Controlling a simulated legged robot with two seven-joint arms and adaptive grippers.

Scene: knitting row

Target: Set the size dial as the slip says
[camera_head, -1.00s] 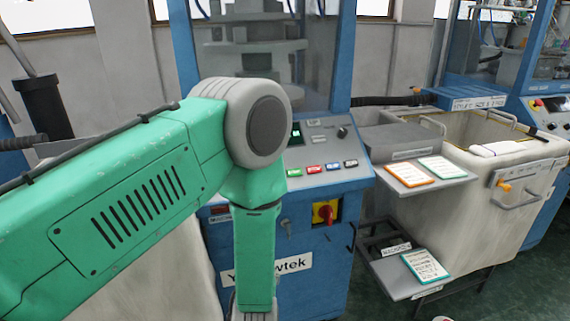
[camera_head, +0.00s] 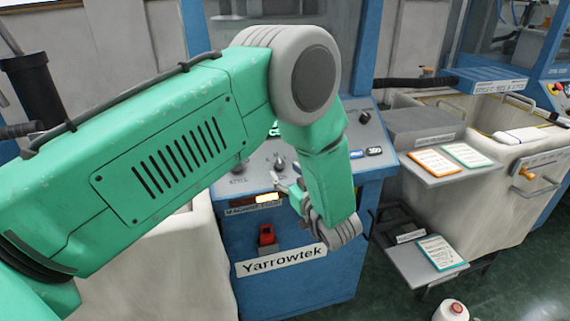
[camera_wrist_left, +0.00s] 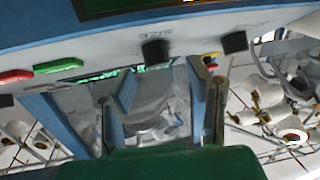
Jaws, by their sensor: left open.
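The size dial (camera_wrist_left: 156,51) is a dark knob under a SIZE label, inverted in the left wrist view. It also appears to be the knob (camera_head: 280,163) on the sloped panel in the head view. Its setting is too small to read. My left gripper (camera_wrist_left: 160,95) is open and empty, its two fingers apart just short of the dial, not visibly touching it. In the head view my left gripper (camera_head: 287,184) is partly hidden by my green forearm. An orange-edged card (camera_head: 436,162), a green-edged card (camera_head: 469,155) and a teal-edged card (camera_head: 441,252) carry unreadable writing.
A second knob (camera_head: 240,167) stands left of the size dial; it also shows in the wrist view (camera_wrist_left: 235,42). A red button (camera_wrist_left: 15,75) and a green button (camera_wrist_left: 58,65) sit nearby. A white cone (camera_head: 450,310) stands on the floor.

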